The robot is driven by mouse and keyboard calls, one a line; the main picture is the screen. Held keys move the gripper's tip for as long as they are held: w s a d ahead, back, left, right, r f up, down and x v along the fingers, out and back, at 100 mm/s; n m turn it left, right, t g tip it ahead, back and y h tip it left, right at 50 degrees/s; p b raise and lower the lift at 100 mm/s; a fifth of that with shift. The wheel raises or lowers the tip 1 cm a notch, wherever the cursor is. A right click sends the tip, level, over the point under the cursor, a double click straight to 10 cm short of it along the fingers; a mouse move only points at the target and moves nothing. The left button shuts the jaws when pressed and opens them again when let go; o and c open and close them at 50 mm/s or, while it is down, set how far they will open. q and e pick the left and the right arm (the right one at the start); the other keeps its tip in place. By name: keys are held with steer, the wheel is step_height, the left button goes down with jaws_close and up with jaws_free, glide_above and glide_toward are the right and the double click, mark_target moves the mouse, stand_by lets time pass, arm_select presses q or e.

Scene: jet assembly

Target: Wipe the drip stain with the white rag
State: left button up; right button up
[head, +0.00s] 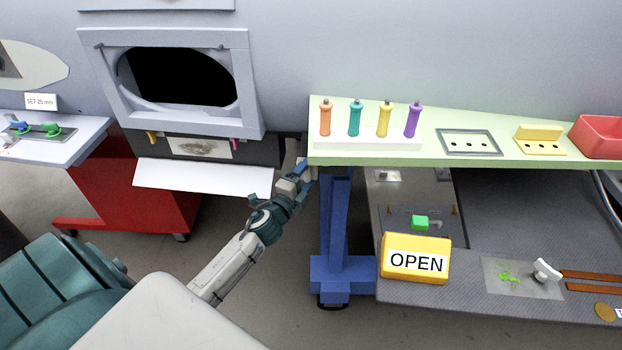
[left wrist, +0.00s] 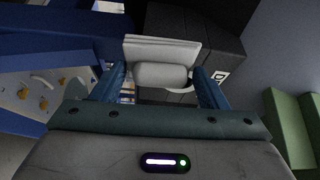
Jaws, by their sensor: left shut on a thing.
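My left gripper (head: 298,180) is at the left end of the green-topped bench. It is shut on a pale thing, taken to be the white rag (left wrist: 160,50); between the fingers in the left wrist view it shows as a flat pale slab with a rounded roll below. A greyish-brown smudge on a pale patch, which looks like the drip stain (head: 204,148), is on the dark panel under the window opening, left of my gripper and apart from it. My right gripper is not in view.
A white flap (head: 203,177) juts out below the dark panel. A blue stand leg (head: 335,225) is right of my gripper. A yellow OPEN sign (head: 415,258) and a green splotch (head: 508,277) are on the lower shelf. Several coloured handles stand in a white rack (head: 367,143).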

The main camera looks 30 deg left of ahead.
arm_select(q)
steer(key=shift+s+d+f, duration=0.1)
steer(key=shift+s+d, duration=0.15)
steer(key=shift+s, duration=0.25)
steer(key=s, duration=0.1)
steer(key=s+d, duration=0.1)
steer(key=s, duration=0.1)
steer(key=s+d+b, duration=0.1)
steer(key=shift+s+d, duration=0.1)
steer(key=shift+s, duration=0.1)
steer(key=s, duration=0.1)
steer(key=s+d+b, duration=0.1)
steer(key=shift+s+d, duration=0.1)
steer(key=shift+s, duration=0.3)
stand_by(0.5)
